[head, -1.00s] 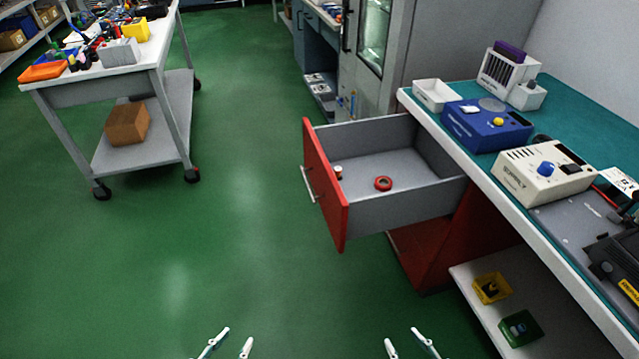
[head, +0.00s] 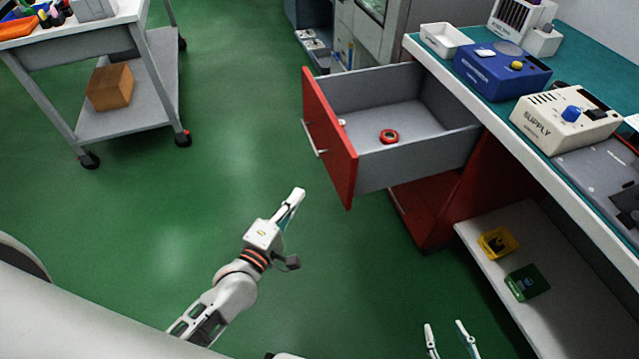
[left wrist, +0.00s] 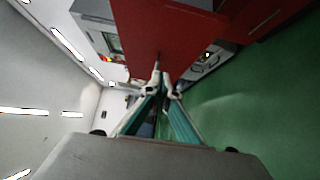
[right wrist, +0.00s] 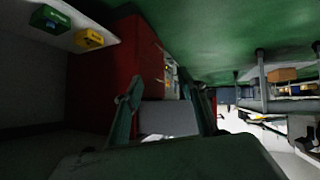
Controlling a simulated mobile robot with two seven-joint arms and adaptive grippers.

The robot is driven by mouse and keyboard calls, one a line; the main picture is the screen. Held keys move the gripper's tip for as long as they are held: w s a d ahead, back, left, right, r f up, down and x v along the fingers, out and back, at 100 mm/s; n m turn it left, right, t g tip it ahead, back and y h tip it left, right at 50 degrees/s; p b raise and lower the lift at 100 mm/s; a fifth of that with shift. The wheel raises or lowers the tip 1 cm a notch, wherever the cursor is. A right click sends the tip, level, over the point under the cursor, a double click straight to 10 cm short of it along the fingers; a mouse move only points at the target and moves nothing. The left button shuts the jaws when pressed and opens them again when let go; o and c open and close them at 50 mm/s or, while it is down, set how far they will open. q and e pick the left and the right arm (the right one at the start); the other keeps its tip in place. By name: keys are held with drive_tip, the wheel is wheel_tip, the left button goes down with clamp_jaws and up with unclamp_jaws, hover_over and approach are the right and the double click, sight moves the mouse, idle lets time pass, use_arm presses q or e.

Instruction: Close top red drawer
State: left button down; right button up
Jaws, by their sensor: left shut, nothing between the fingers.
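The top red drawer (head: 330,140) stands pulled out from under the bench, with a red front, a silver handle (head: 314,138) and a grey inside. A red tape ring (head: 389,136) lies in it. My left gripper (head: 298,194) is shut and empty, in front of and below the drawer front, apart from it in the head view. The red front (left wrist: 165,35) fills the upper middle of the left wrist view beyond the fingertips. My right gripper (head: 446,328) is open and empty at the lower edge of the head view, with a red cabinet side (right wrist: 145,60) before it.
The bench (head: 590,205) on the right carries a blue device (head: 500,70) and a cream supply box (head: 565,120). A grey cart (head: 150,85) stands at the left. The green floor between is clear.

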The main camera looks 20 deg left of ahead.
use_arm(q)
drive_tip(key=b, duration=0.1)
approach(334, 160)
drive_tip(key=w+a, duration=0.2)
drive_tip(key=w, duration=0.2)
drive_tip(key=d, duration=0.1)
drive_tip(key=w+d, duration=0.1)
drive_tip(key=shift+w+d, duration=0.15)
drive_tip(key=shift+d, duration=0.15)
drive_tip(key=shift+w+d, duration=0.2)
drive_tip(key=shift+d, duration=0.05)
drive_tip(key=shift+d, duration=0.1)
